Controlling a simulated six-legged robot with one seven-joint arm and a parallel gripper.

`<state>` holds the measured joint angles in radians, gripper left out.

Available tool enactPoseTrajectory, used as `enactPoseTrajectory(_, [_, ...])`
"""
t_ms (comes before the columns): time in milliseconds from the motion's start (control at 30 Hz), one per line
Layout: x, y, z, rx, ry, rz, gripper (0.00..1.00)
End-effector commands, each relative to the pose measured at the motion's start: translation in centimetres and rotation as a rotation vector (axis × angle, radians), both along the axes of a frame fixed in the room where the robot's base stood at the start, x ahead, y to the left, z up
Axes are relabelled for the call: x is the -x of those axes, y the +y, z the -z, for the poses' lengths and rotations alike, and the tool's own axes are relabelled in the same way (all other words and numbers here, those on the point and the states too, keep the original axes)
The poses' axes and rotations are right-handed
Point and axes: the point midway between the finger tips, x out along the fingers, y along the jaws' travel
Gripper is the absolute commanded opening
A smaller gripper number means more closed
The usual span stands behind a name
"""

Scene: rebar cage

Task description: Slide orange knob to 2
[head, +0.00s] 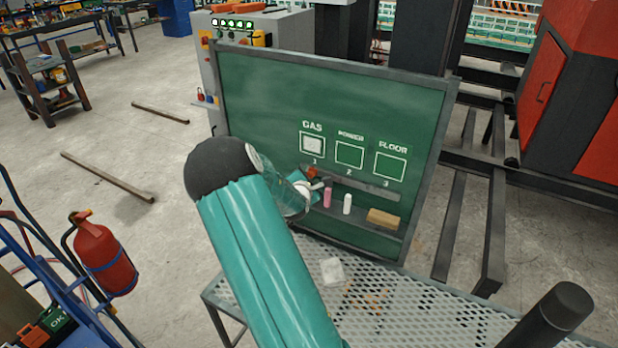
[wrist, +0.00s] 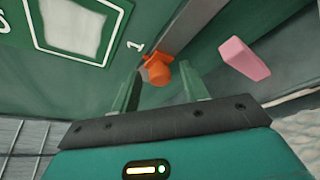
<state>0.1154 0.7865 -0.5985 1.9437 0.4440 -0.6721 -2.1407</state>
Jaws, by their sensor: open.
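The orange knob (head: 312,172) sits at the left end of a grey rail (head: 365,188) on the green board, just below the number 1. The number 2 (head: 349,172) is painted farther right along the rail, under the POWER box. In the wrist view the knob (wrist: 157,70) shows between and just beyond the fingertips, with the 1 (wrist: 134,46) to its upper left. My gripper (wrist: 161,80) is open, one finger on each side of the knob. I cannot tell whether either finger touches it. In the head view my forearm partly hides the gripper.
Pink chalk (head: 327,197), white chalk (head: 347,204) and a tan block (head: 384,218) stand on the ledge below the rail. The pink piece (wrist: 243,58) is close right of my fingers. A perforated metal table (head: 420,310) lies in front of the board.

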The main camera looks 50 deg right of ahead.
Motion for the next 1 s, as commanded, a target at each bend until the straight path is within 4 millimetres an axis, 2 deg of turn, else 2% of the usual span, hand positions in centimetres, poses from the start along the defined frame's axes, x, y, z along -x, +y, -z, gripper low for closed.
enactPoseTrajectory(67, [0.0, 0.0, 0.0, 0.0, 0.0, 0.0, 0.45])
enactPoseTrajectory(300, [0.0, 0.0, 0.0, -0.001, -0.001, 0.0, 0.0])
enactPoseTrajectory(533, [0.7, -0.2, 0.0, 0.001, 0.0, 0.002, 0.0])
enactPoseTrajectory(800, [6.1, -1.9, -0.1, 0.003, 0.001, 0.005, 0.0])
enactPoseTrajectory(900, [7.4, -2.2, -0.1, 0.002, -0.002, 0.003, 0.0])
enactPoseTrajectory(1000, [7.8, -2.3, -0.1, 0.002, -0.001, 0.002, 0.0])
